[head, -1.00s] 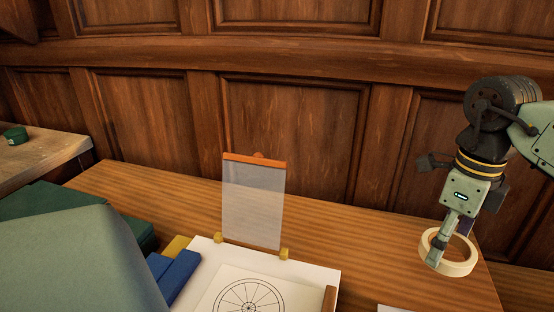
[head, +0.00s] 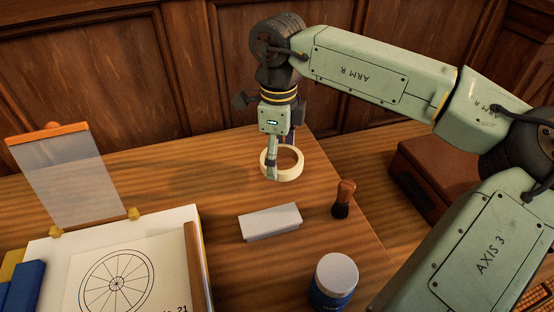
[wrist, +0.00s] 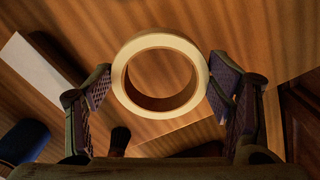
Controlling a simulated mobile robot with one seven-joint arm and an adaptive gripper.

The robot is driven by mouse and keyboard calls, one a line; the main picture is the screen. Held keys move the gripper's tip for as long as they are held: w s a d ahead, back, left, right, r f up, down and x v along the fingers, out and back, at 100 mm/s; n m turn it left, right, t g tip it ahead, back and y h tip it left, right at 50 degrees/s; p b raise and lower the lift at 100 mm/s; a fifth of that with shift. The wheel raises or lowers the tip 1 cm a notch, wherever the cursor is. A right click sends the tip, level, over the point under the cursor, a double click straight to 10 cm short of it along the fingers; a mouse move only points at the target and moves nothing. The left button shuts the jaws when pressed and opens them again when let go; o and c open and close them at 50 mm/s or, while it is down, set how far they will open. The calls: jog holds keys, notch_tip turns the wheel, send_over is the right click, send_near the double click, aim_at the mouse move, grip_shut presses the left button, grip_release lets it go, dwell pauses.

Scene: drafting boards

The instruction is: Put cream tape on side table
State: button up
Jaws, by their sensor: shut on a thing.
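The cream tape (head: 287,174) is a pale roll held in my gripper (head: 279,160), above the back right of the wooden table (head: 200,205) in the head view. In the wrist view the tape (wrist: 160,110) sits between the two fingers of my gripper (wrist: 160,82), which touch its outer sides. The ring's hole faces the wrist camera, and wood shows beyond it. I cannot tell which surface, if any here, is the side table.
A white block (head: 269,222), a dark brush with a wooden handle (head: 343,199) and a blue jar with a pale lid (head: 334,281) stand on the table near the tape. A clear panel (head: 70,185) and a drawing (head: 115,282) are at left. A brown case (head: 436,178) is at right.

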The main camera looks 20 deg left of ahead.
aim_at(278, 157)
jog(key=shift+f, duration=1.6)
jog(key=o, duration=1.2)
jog(key=shift+c, duration=0.2)
notch_tip(278, 157, up, 12)
jog(key=shift+r+b, duration=0.2)
jog(key=shift+b, duration=0.25)
